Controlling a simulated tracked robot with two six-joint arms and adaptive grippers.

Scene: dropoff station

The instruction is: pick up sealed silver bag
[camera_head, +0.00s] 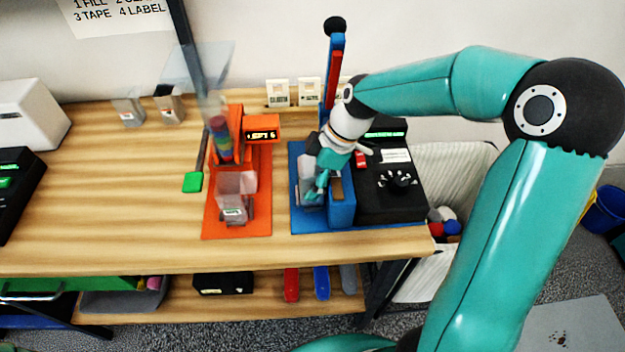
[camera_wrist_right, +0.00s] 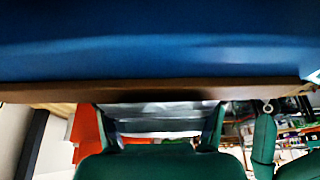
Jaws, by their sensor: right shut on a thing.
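The silver bag (camera_head: 309,193) stands at the blue sealer (camera_head: 341,205) on the table, partly hidden by my right gripper. My right gripper (camera_head: 319,184) reaches down from the upper right and is shut on the bag. In the right wrist view the silver bag (camera_wrist_right: 160,110) spans the space between the two fingers of the right gripper (camera_wrist_right: 162,128), just below the sealer's brown strip (camera_wrist_right: 160,92). The sealer's blue body fills the top of that view. I cannot tell whether the bag touches the sealer. My left gripper is not in view.
A black control box (camera_head: 388,205) with a dial stands right of the sealer. The sealer's upright blue and red lever (camera_head: 334,75) rises behind my gripper. An orange filling station (camera_head: 245,220) with another pouch (camera_head: 233,211) stands to the left. The wooden table (camera_head: 110,220) is clear at front left.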

